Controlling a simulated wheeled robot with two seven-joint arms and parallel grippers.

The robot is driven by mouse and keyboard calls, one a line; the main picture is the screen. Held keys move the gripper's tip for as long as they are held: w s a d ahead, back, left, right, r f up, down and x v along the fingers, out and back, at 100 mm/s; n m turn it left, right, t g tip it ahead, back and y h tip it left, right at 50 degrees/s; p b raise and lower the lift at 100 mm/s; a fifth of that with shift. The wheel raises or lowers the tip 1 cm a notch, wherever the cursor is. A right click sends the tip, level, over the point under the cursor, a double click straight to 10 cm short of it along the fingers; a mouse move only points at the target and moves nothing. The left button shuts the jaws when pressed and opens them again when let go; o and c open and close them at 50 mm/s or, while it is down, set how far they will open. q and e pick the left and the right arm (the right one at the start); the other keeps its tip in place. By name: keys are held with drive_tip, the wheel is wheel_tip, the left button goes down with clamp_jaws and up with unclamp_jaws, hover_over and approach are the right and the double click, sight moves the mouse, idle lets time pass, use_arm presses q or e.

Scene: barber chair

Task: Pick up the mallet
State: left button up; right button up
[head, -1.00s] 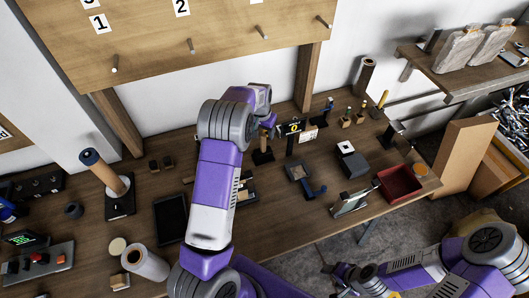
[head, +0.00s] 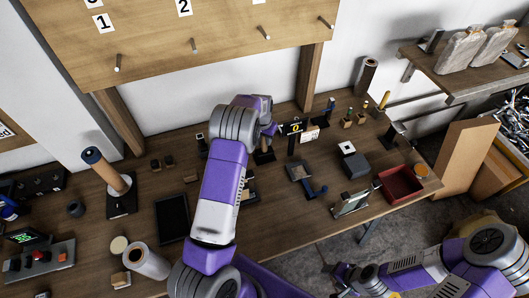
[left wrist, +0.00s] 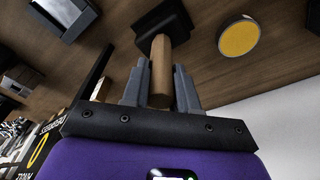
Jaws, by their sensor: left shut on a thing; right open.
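The mallet has a wooden handle (left wrist: 160,72) and a black head (left wrist: 165,20). In the left wrist view, my left gripper (left wrist: 160,90) is shut on the handle, with a grey finger on each side. The handle runs between the fingers to the head, which appears to be against the wooden table. In the head view, my left gripper (head: 270,130) is over the table's back middle, partly hidden by its own arm. The dark mallet head (head: 264,157) shows just below it. My right gripper (head: 345,278) is open at the bottom, away from the mallet.
A black holder with a yellow-marked label (head: 295,128) stands close right of the mallet. A red tray (head: 400,184), a dark box (head: 355,165) and a blue-handled tool (head: 315,190) lie farther right. A black tablet-like panel (head: 172,218) lies left.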

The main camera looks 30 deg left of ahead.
use_arm(q)
drive_tip(key=shift+w+r, duration=0.1)
drive_tip(key=shift+r, duration=0.1)
clamp_jaws()
wheel_tip(320, 180, up, 10)
drive_tip(key=shift+f, duration=0.15)
